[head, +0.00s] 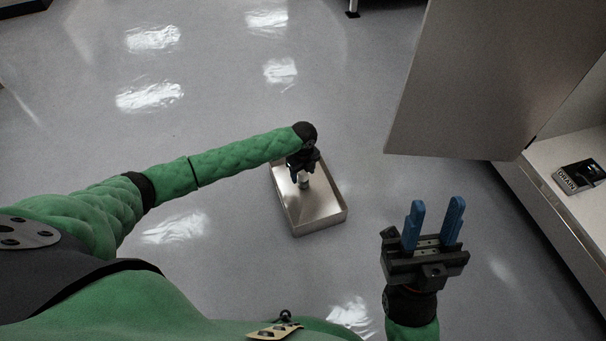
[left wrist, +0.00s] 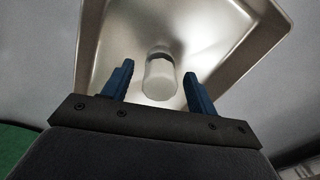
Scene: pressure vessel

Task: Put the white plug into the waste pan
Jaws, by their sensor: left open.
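The waste pan (head: 325,215) is a shallow metal tray on the floor; its bare inside also shows in the left wrist view (left wrist: 215,40). The white plug (left wrist: 158,80) is a small whitish cylinder seen against the pan's inside, and it shows small below my left gripper in the head view (head: 304,183). My left gripper (left wrist: 158,82) is over the pan with its blue fingers apart, a gap on each side of the plug. I cannot tell whether the plug touches the pan floor. My right gripper (head: 434,212) is open and empty, right of the pan.
A large grey panel (head: 490,80) stands at the upper right. Beside it is a pale low ledge (head: 570,145) with a dark block marked "DRAIN" (head: 580,176). The shiny floor (head: 230,90) around the pan is clear.

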